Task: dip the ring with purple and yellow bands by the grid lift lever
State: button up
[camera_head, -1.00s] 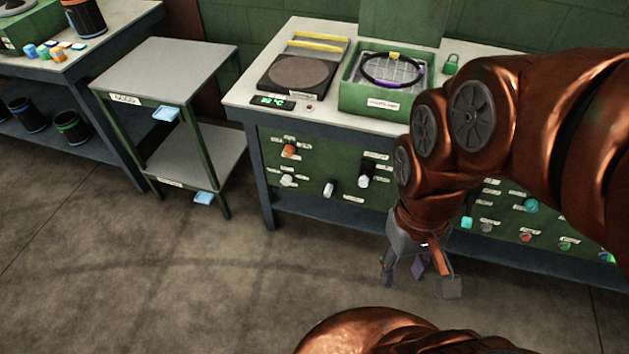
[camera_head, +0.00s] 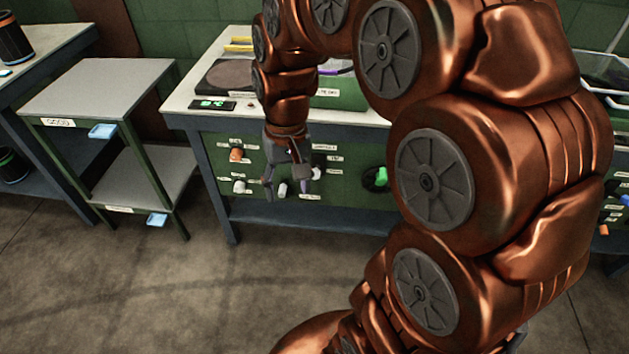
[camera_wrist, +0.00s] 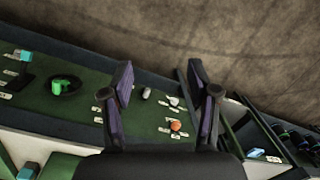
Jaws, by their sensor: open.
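The ring (camera_head: 329,72) is mostly hidden behind my arm in the head view; only a purple band and a little black rim show above the green tank (camera_head: 342,97). My gripper (camera_head: 290,186) is open and empty in front of the bench's green control panel (camera_head: 216,146). In the wrist view my gripper's (camera_wrist: 165,92) fingers stand apart over that panel, with a white knob (camera_wrist: 146,93) and an orange knob (camera_wrist: 176,126) showing between them. Labels are too small to read, so I cannot tell which control is the grid lift lever. One finger hides part of the panel.
A green control (camera_head: 381,177) in a dark round mount lies right of my gripper. A hot plate (camera_head: 225,76) and a green-lit display (camera_head: 212,104) are on the bench top. A two-shelf stand (camera_head: 95,88) is to the left. The floor in front is clear.

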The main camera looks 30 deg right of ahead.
jog(key=w+d+f+m+t+b, duration=0.1)
jog(key=w+d+f+m+b, duration=0.3)
jog(key=w+d+f, duration=0.65)
jog(key=m+t+b, duration=0.1)
jog(key=m+b, duration=0.1)
jog(key=b, duration=0.4)
send_over(316, 169)
jog(key=f, duration=0.8)
jog(key=shift+s+d, duration=0.25)
jog(key=shift+s, duration=0.1)
jog(key=shift+w+d+f, duration=0.1)
jog(key=shift+d+f, duration=0.05)
jog(key=shift+f, duration=0.2)
jog(key=f, duration=0.6)
jog(key=shift+w+a, duration=0.2)
jog(key=shift+a, duration=0.2)
jog(key=shift+w+f, duration=0.15)
jog(key=shift+f, duration=0.45)
jog(key=shift+c, duration=0.2)
grip_shut()
